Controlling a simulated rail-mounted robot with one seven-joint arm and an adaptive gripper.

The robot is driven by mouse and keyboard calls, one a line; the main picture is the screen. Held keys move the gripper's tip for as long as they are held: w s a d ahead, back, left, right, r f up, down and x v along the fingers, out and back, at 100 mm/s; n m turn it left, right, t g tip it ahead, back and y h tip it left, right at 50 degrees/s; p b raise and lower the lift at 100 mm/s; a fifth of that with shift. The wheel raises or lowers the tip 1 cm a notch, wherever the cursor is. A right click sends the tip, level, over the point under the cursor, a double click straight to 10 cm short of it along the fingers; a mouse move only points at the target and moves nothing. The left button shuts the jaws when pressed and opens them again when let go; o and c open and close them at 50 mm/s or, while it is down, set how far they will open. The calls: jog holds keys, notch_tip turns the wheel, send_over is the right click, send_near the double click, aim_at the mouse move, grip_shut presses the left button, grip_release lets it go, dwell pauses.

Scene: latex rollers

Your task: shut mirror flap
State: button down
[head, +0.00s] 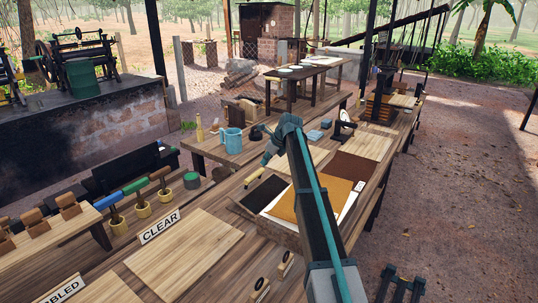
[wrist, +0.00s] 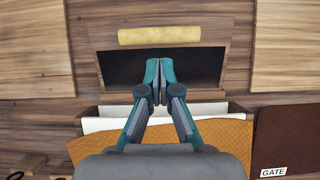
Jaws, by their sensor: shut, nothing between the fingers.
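My gripper (head: 266,158) hangs from the arm over the workbench, left of the arm's upper end. In the wrist view its fingers (wrist: 158,92) are together with nothing between them, in front of a dark rectangular panel or recess (wrist: 120,68) with a wooden surround. Whether they touch it cannot be told. The dark area also shows in the head view (head: 264,191). A pale yellow roll (wrist: 173,36) lies along its far edge. I cannot pick out a mirror flap for certain in either view.
An orange sheet (wrist: 222,133) and a white-edged tray (wrist: 95,124) lie on the near side of the dark area. A brown panel with a GATE label (wrist: 273,172) is at right. A blue jug (head: 232,141) stands further back. Bare boards (head: 190,250) lie near the CLEAR sign (head: 160,226).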

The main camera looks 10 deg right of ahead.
aim_at(256, 174)
jog(key=shift+p+x, duration=1.05)
jog(key=shift+x, duration=2.45)
